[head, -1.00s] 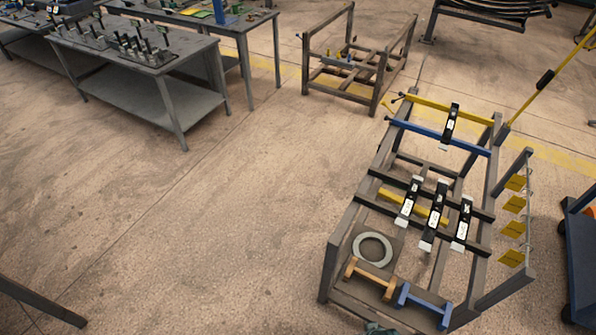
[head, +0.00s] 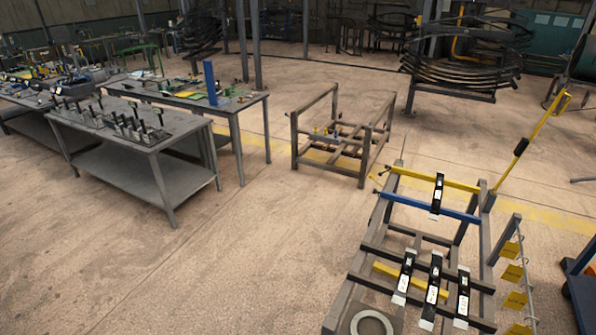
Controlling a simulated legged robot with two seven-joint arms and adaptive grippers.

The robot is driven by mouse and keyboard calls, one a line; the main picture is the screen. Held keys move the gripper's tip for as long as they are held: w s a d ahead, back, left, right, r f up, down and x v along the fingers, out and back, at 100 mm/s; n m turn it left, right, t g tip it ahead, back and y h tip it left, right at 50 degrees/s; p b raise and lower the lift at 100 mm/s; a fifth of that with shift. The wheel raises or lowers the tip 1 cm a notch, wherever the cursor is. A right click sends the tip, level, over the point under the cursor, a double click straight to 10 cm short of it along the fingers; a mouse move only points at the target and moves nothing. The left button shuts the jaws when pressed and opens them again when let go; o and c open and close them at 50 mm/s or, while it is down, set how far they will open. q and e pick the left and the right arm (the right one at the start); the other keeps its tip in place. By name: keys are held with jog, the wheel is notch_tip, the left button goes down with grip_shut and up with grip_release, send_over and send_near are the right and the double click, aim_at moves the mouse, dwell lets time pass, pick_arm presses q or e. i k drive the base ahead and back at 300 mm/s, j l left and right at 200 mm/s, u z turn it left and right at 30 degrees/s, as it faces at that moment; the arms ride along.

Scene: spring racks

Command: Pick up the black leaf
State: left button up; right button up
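Several short black leaves with white labels lie on a dark metal rack (head: 359,262) at the lower right. One black leaf (head: 437,194) lies alone across the yellow bar (head: 436,180) and blue bar (head: 432,208) at the rack's far end. Three more lie side by side on the nearer dark crossbars: a left one (head: 406,270), a middle one (head: 433,283) and a right one (head: 463,290). Neither of my grippers shows in the head view.
A grey ring (head: 357,321) sits at the rack's near end, cut by the frame edge. Yellow tags (head: 512,273) hang on its right side. An empty-framed rack (head: 333,140) stands behind. Workbenches with tools (head: 130,135) stand at left. The floor (head: 200,270) between is clear.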

aim_at(437, 199)
jog(key=i+j+u, duration=0.1)
jog(key=i+j, duration=0.45)
jog(key=j, duration=0.25)
jog(key=i+j, duration=0.25)
jog(key=i, duration=0.2)
jog(key=i+j+u, duration=0.1)
jog(key=i+j, duration=0.15)
jog(key=i, duration=0.15)
jog(key=i+j, duration=0.2)
jog(key=i, duration=0.25)
jog(key=i+l+z, duration=0.2)
jog(key=i+z, duration=0.2)
jog(key=i, duration=0.25)
jog(key=i+z, duration=0.45)
jog(key=i, duration=0.15)
jog(key=i+j+z, duration=0.25)
jog(key=i+z, duration=0.15)
jog(key=i, duration=0.25)
